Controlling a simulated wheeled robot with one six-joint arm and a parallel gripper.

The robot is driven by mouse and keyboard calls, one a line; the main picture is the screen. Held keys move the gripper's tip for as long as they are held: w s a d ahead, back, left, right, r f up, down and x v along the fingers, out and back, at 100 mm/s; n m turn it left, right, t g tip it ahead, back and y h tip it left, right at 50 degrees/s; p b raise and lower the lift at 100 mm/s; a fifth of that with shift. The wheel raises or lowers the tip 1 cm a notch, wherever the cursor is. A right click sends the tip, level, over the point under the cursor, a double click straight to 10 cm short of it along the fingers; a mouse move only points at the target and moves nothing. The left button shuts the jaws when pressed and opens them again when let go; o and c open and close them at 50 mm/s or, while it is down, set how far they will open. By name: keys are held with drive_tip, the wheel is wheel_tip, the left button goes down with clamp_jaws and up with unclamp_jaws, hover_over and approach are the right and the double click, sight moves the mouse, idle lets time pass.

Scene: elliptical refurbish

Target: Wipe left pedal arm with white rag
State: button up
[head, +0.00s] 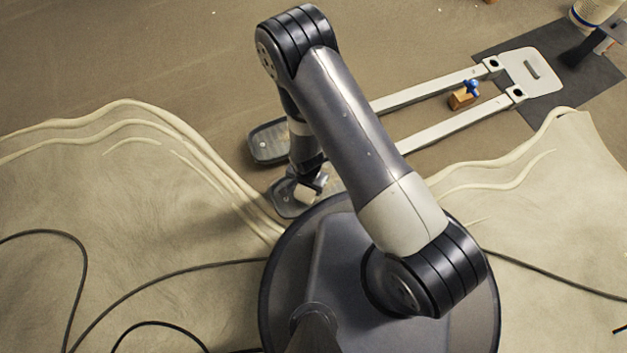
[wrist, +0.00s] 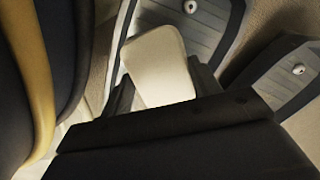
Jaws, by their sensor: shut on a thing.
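Two long pale pedal arms run side by side in the head view, a farther one (head: 430,91) and a nearer one (head: 460,124). Each leads left towards a grey ribbed footplate, the farther one (head: 268,145) and the nearer one (head: 284,204). My gripper (head: 312,186) is low over the nearer footplate, shut on the folded white rag (head: 304,194). In the wrist view the rag (wrist: 157,62) sticks out between the fingers, in front of a footplate (wrist: 190,22). Whether it touches is unclear. My arm hides part of the pedal arms.
A pale end plate (head: 532,72) joins the pedal arms on a dark mat (head: 590,75). A small orange-brown block with a blue part (head: 464,95) lies between the arms. A white tub (head: 594,12) stands at top right. Black cables (head: 150,284) cross the rumpled beige sheet (head: 60,195).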

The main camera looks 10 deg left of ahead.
drive_tip(key=shift+s+a+r, duration=0.1)
drive_tip(key=shift+s+a, duration=0.4)
drive_tip(key=shift+a, duration=0.2)
drive_tip(key=shift+w+d+r, duration=0.2)
drive_tip(key=shift+w+d, duration=1.5)
drive_tip(key=shift+d, duration=0.7)
drive_tip(key=shift+w+d+r, duration=0.15)
drive_tip(key=shift+w+d, duration=1.6)
drive_tip(key=shift+d, duration=0.65)
drive_tip(key=shift+w+d+r, duration=0.2)
drive_tip(key=shift+w+d, duration=1.5)
drive_tip(key=shift+d, duration=0.7)
wheel_tip(320, 180, up, 6)
drive_tip(key=p, duration=0.3)
drive_tip(key=shift+p, duration=0.4)
drive_tip(key=shift+r+p, duration=0.85)
drive_tip(key=shift+r, duration=0.65)
drive_tip(key=shift+r, duration=0.1)
